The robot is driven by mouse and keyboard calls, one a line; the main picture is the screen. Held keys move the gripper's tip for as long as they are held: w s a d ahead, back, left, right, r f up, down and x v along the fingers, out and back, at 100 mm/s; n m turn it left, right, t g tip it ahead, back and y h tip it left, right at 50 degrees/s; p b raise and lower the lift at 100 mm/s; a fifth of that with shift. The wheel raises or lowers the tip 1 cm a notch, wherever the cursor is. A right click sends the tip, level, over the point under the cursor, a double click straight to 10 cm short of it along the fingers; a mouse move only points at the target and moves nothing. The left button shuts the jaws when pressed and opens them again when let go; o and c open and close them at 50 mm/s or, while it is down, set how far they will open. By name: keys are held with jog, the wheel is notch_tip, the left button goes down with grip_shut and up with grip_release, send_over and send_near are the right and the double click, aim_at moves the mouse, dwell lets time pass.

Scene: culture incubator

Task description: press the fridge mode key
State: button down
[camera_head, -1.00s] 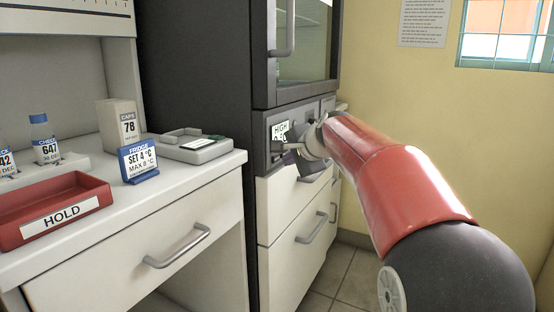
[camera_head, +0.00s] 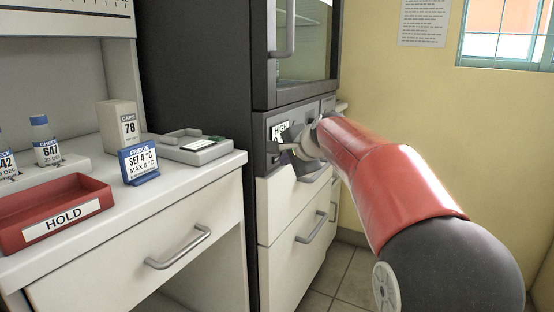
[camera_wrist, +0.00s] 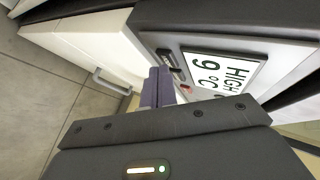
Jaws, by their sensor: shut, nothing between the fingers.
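The fridge's grey control panel (camera_head: 268,151) is on the front of the tall dark cabinet, below its glass door. Its white display reads HIGH 9 °C in the wrist view (camera_wrist: 222,75); the display (camera_head: 279,130) is partly covered by my gripper in the head view. Small keys (camera_wrist: 178,74) sit beside the display, one with a red mark (camera_wrist: 186,88); their labels are too small to read. My gripper (camera_wrist: 158,86) is shut and empty, its fingertips close to these keys. I cannot tell whether they touch. In the head view my gripper (camera_head: 283,149) is in front of the panel.
A blue card (camera_head: 139,162) reads FRIDGE SET 4 °C, MAX 8 °C on the left bench. A red HOLD tray (camera_head: 98,188), bottles and a caps box (camera_head: 121,126) stand there too. White drawers (camera_head: 290,205) with handles lie below the panel.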

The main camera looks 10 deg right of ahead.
jog(key=shift+w+a, duration=0.15)
jog(key=shift+a, duration=0.1)
jog(key=shift+d, duration=0.1)
dwell(0.4)
jog(key=shift+s+d, duration=0.45)
jog(key=shift+d, duration=0.1)
jog(key=shift+s+d+b, duration=0.6)
jog(key=shift+s+d, duration=0.15)
jog(key=shift+d, duration=0.3)
jog(key=shift+s+d+b, duration=0.6)
jog(key=shift+s+d, duration=0.15)
jog(key=shift+d, duration=0.25)
